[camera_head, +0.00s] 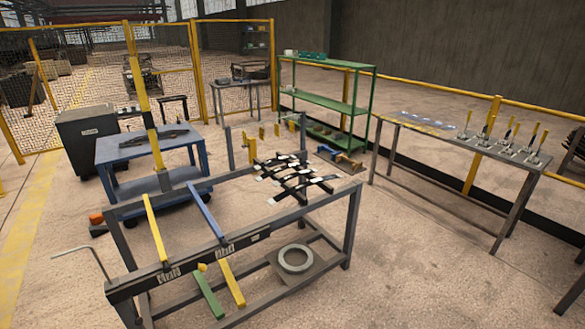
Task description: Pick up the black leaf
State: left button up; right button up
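Several dark, flat strips (283,179) with white patches lie crossed over one another at the far right end of the grey metal rack (352,208). They look like black leaves, but I cannot tell the single strips apart clearly. Dark pieces (154,138) also lie on the blue cart (112,153) behind the rack; their shape is too small to tell. Neither of my grippers is in view.
The rack also carries a yellow bar (155,229), a blue bar (206,212), a green bar (208,295) and a grey ring (295,259) lower down. A green shelf (328,101) stands behind. A table (437,134) with several yellow-handled tools stands right. Floor between is free.

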aim_at(258, 178)
jog(key=z, duration=1)
jog(key=i, duration=6.3)
jog(key=u, duration=2.2)
jog(key=i, duration=3.45)
